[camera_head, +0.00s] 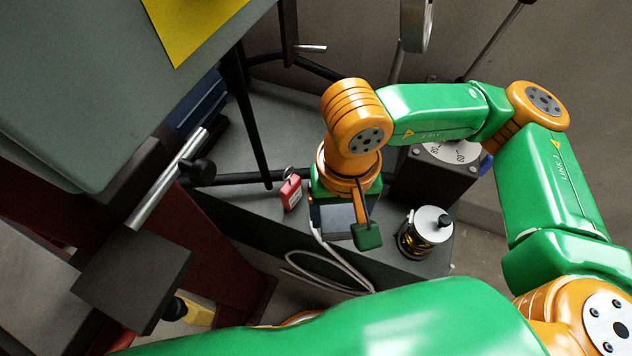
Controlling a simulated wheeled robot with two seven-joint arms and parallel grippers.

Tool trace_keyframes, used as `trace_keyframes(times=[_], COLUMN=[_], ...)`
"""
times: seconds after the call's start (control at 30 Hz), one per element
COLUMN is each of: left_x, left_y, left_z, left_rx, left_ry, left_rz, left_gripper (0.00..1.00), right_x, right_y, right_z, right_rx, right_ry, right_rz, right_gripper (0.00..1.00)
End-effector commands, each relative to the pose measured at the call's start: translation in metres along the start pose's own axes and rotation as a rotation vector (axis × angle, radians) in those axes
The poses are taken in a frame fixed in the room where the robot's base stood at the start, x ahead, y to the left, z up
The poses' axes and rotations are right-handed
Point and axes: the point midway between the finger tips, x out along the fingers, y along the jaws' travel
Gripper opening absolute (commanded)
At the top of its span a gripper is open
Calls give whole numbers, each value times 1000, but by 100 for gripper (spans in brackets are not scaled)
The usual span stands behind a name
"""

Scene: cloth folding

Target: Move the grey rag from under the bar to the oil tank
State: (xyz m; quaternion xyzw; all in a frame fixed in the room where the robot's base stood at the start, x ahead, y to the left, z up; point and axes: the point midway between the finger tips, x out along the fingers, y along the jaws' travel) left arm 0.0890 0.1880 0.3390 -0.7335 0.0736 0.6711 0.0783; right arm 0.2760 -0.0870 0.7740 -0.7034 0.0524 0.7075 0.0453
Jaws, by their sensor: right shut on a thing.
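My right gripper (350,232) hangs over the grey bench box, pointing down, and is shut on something. A dark grey patch (334,219) at its jaws looks like the grey rag, but the gripper's body partly hides it and its outline is unclear. A small round tank (427,227) with a metal lid, a black knob and amber glass stands right of the gripper, apart from it; it looks like the oil tank. A black bar (236,180) runs across the grey surface to the left. My left gripper is not in view.
A red padlock-like tag (291,193) lies left of the gripper. A dark box with a white dial (440,165) stands behind the tank. A white cable (335,268) loops in front. A grey table (90,90) with a yellow sheet (190,22) fills the upper left.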

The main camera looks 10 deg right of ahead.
Motion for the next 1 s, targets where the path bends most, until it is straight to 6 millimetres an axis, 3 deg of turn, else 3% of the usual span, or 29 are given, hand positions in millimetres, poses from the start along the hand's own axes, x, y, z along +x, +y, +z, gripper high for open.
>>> trace_keyframes(times=[0.03, 0.27, 0.37, 0.57, 0.7, 1.0], left_x=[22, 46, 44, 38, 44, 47], left_y=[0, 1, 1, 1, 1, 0], left_z=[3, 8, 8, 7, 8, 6], left_rx=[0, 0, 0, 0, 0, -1], left_ry=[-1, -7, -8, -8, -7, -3], left_rz=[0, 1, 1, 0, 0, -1], left_gripper=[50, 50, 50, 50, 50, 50], right_x=[24, 54, 62, 90, 127, 166], right_y=[-6, -22, -18, -2, 5, 10], right_z=[6, 24, 7, -59, -87, -108], right_rx=[6, 58, 74, 76, 69, 64], right_ry=[0, -1, -3, -3, -3, -4], right_rz=[-2, -10, -9, -8, -9, -8], right_gripper=[22, 22, 22, 22, 22, 22])
